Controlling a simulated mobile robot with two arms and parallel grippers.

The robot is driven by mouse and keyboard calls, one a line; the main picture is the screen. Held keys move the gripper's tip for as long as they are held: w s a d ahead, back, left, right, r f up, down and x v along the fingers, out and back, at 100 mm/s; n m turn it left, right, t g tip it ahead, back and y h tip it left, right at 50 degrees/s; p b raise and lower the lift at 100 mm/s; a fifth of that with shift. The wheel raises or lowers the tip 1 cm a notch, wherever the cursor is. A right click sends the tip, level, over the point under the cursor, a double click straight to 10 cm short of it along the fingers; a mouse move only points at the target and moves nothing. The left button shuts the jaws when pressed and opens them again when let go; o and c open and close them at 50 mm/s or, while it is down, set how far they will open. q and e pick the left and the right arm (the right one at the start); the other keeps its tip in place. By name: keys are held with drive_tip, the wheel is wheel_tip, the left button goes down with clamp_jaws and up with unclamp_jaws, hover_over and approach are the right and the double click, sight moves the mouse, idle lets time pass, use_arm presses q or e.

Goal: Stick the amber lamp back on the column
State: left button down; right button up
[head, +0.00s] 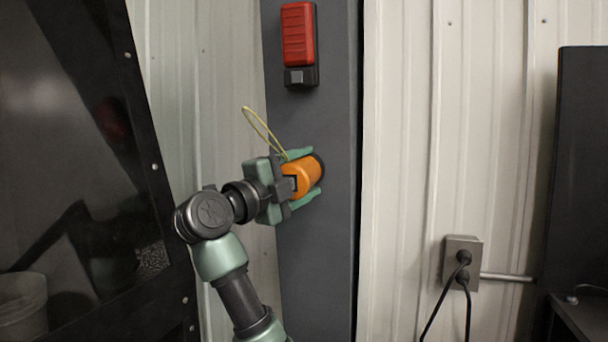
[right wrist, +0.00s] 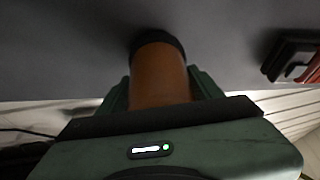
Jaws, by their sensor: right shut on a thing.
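The amber lamp (head: 304,176) is an orange cylinder with a dark base. My right gripper (head: 303,174) is shut on it, with a green finger on either side. In the head view the lamp lies sideways in front of the dark grey column (head: 314,260), its dark end toward the column face. In the right wrist view the lamp (right wrist: 158,75) sits between the fingers (right wrist: 160,90), and its dark end is at or very close to the grey surface. I cannot tell whether it touches. My left gripper is not in view.
A red lamp (head: 298,35) on a black holder is fixed higher on the column. A thin yellow loop (head: 258,128) stands out by the gripper. A dark glazed panel (head: 80,150) is at left. An outlet box (head: 462,262) with black cords is on the wall at right.

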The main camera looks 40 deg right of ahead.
drive_tip(key=o, duration=1.6)
drive_tip(key=shift+d, duration=0.1)
drive_tip(key=shift+c, duration=0.2)
drive_tip(key=shift+a+f, duration=0.2)
drive_tip(key=shift+a, duration=0.25)
drive_tip(key=s+b+v, duration=0.2)
drive_tip(key=v, duration=1.1)
drive_tip(key=shift+s+a+r, duration=0.2)
drive_tip(key=shift+s, duration=0.05)
